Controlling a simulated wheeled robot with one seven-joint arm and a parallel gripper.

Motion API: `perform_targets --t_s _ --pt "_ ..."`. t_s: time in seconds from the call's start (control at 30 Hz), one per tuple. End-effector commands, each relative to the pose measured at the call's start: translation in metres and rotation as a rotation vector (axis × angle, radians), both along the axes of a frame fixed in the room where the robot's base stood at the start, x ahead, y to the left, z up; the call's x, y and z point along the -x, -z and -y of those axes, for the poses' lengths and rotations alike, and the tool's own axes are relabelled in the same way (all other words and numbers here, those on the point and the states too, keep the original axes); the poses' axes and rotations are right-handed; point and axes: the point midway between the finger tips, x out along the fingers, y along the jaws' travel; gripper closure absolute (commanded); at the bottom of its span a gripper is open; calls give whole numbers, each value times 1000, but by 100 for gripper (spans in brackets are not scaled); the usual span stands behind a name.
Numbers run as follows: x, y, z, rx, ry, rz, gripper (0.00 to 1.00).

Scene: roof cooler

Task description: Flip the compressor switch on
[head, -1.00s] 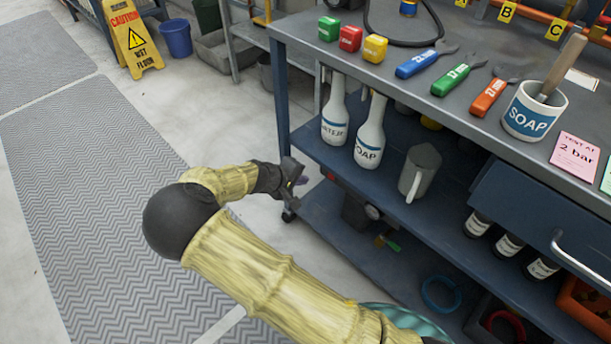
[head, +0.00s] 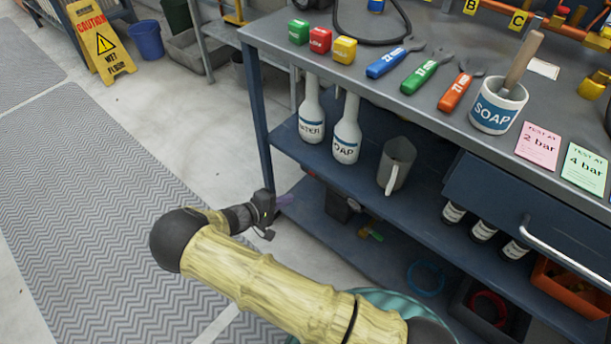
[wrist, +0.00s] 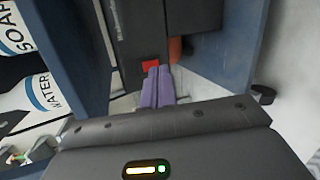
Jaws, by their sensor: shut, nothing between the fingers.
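My gripper (head: 286,199) is low beside the near left leg of the workbench, under its middle shelf. Its two purple fingers (wrist: 157,88) are pressed together with nothing between them. In the wrist view a small red part (wrist: 150,64), which looks like a switch, sits just beyond the fingertips on the lower edge of a black box (wrist: 128,25). The fingertips overlap it in the picture; I cannot tell if they touch it. The box may be the compressor. Whether the switch is on or off cannot be read. In the head view the red part is not clear.
The blue workbench leg (head: 258,125) stands close to my gripper. The middle shelf above holds a water bottle (head: 311,118), a soap bottle (head: 347,135) and a grey jug (head: 397,163). The lower shelf (head: 330,235) carries dark items. Open floor (head: 190,130) lies to the left.

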Motion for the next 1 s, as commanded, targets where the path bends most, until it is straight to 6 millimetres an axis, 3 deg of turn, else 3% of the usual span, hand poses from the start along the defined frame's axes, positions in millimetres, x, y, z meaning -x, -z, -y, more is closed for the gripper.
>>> perform_targets --t_s 0.4,0.77,1.0 --pt "3 19 -29 37 -153 269 100" --pt "2 20 -29 34 -155 274 100" --pt "-14 25 -16 35 -152 272 100"
